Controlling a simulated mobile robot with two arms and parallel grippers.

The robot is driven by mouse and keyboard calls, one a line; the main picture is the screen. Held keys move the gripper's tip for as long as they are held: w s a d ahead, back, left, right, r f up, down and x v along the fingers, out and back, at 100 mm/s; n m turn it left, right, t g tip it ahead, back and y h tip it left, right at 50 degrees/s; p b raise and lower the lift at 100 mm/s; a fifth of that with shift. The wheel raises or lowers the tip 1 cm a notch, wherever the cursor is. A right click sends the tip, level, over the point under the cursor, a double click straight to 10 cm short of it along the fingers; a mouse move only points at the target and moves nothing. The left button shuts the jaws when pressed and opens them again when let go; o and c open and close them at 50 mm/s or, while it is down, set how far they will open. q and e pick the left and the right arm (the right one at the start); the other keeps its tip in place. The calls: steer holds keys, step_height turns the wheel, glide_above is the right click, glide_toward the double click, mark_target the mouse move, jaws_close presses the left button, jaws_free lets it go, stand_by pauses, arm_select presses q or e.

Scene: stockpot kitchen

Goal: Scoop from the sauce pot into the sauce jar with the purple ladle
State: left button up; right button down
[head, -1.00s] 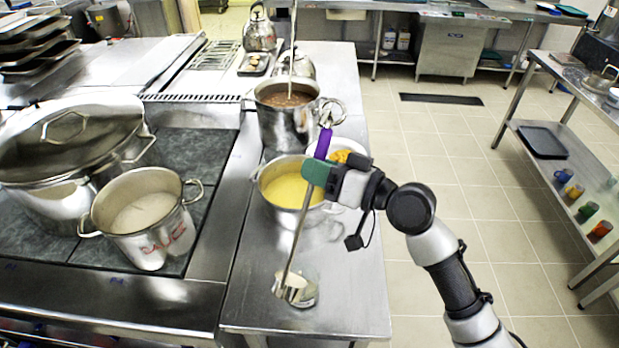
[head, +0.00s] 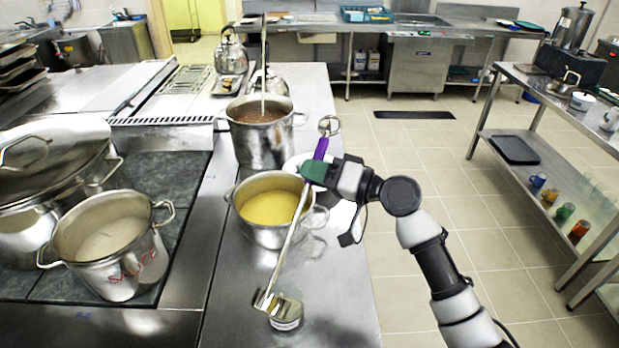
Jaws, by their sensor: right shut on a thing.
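The sauce pot (head: 112,250), a steel pot with red lettering and pale sauce inside, stands on the stove at left. The sauce jar (head: 286,316), small and clear with a label, stands near the front of the steel counter. My right gripper (head: 316,174) is shut on the purple ladle (head: 293,232) below its purple handle end. The ladle's long shaft slants down to the left. Its bowl (head: 267,301) is at the jar's upper left and partly overlaps the jar; it looks tipped. I cannot tell whether it touches the rim or holds sauce. My left gripper is not in view.
A pot of yellow soup (head: 268,208) stands on the counter close behind the shaft. A taller pot of brown liquid (head: 262,132) with a ladle stands behind it. A big lidded stockpot (head: 45,170) is at far left. The counter's front left is clear.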

steer(key=w+d+f+m+b, duration=0.2)
steer(key=w+f+m+b, duration=0.2)
steer(key=f, duration=0.5)
steer(key=w+d+f+m+b, duration=0.2)
steer(key=w+f+m+b, duration=0.3)
steer(key=f+b, duration=0.3)
steer(key=shift+d+f, duration=0.3)
steer(key=shift+f, duration=0.25)
steer(key=shift+w, duration=0.1)
stand_by(0.4)
steer(key=shift+f, duration=0.1)
stand_by(1.1)
